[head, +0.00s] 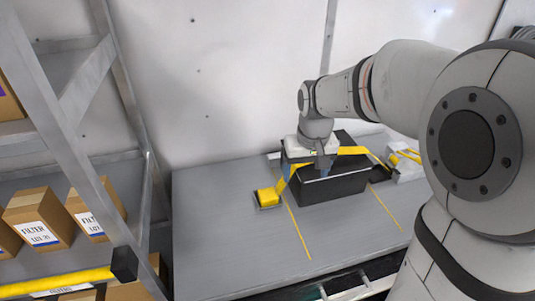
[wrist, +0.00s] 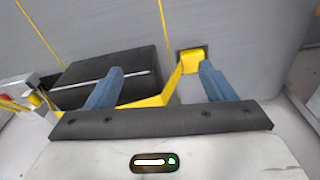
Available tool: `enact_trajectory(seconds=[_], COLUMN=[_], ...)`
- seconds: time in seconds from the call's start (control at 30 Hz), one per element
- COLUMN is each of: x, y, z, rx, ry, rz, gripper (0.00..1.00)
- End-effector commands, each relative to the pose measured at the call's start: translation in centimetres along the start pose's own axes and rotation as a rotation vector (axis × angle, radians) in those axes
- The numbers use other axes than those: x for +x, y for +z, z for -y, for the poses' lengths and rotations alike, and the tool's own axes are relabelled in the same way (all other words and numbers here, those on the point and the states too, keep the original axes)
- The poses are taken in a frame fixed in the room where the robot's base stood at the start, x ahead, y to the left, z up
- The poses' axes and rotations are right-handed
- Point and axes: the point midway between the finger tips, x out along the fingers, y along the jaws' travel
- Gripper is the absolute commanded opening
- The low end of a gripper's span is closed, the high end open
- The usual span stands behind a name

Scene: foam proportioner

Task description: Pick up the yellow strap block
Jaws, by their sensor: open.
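The yellow strap block (head: 267,197) sits on a small dark square pad on the grey table, left of a black box. It also shows in the wrist view (wrist: 192,61), near the tip of the right finger. A yellow strap (wrist: 172,88) runs beside the black box and appears to reach the block. My gripper (head: 320,168) is over the black box, to the right of the block. In the wrist view, its two blue fingers (wrist: 160,68) are wide apart with nothing held. The gripper partly hides the box and strap.
The black box (head: 338,187) stands right beside the block. A white unit with yellow parts (head: 405,164) is farther right. Thin yellow lines mark the table (head: 220,235), which is clear at front left. A metal shelf with cartons (head: 38,222) stands at left.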

Motion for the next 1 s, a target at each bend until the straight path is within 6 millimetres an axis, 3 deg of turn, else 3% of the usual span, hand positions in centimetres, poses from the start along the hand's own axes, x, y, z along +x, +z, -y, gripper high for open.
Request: enact_trajectory(seconds=[0.1, 0.2, 0.4, 0.6, 1.0], x=[3.9, 6.5, 10.1, 11.8, 16.6], y=[-4.1, -6.4, -8.9, -9.5, -8.9], z=[2.3, 3.9, 6.0, 6.7, 7.5], rx=[-0.046, -0.074, -0.106, -0.116, -0.117], ry=[-0.004, -0.006, -0.006, -0.006, -0.006], rz=[0.048, 0.075, 0.107, 0.117, 0.120], gripper=[0.76, 0.76, 0.76, 0.76, 0.76])
